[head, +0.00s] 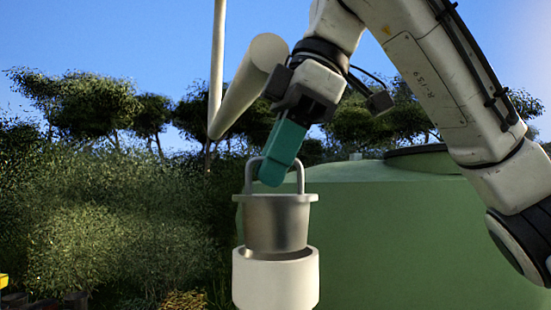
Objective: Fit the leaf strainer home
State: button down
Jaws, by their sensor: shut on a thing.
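The leaf strainer (276,224) is a grey metal basket with a wide rim and a looped handle on top. My gripper (272,178) has teal fingers and is shut on the strainer's handle from above, reaching down at a slant. The strainer hangs nearly upright over a cream cylindrical collar (276,284). Its lower end is at the collar's mouth and seems to dip just inside it. The rim stands clearly above the collar's top edge. The strainer's bottom and the collar's inside are hidden.
A large green tank (420,225) with a round lid (425,152) stands behind on the right. Bushes fill the left. A small yellow thing (3,281) shows at the left edge.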

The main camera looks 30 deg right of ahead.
aim_at(277, 207)
jog(key=shift+f+b, duration=1.2)
jog(key=shift+f, duration=1.55)
dwell(1.8)
jog(key=shift+p, duration=0.35)
dwell(0.4)
dwell(0.5)
jog(key=c, duration=1.1)
grip_release()
jog(key=shift+r, duration=0.1)
jog(key=v, duration=1)
jog(key=shift+s+d+r, duration=0.15)
jog(key=shift+r, duration=0.15)
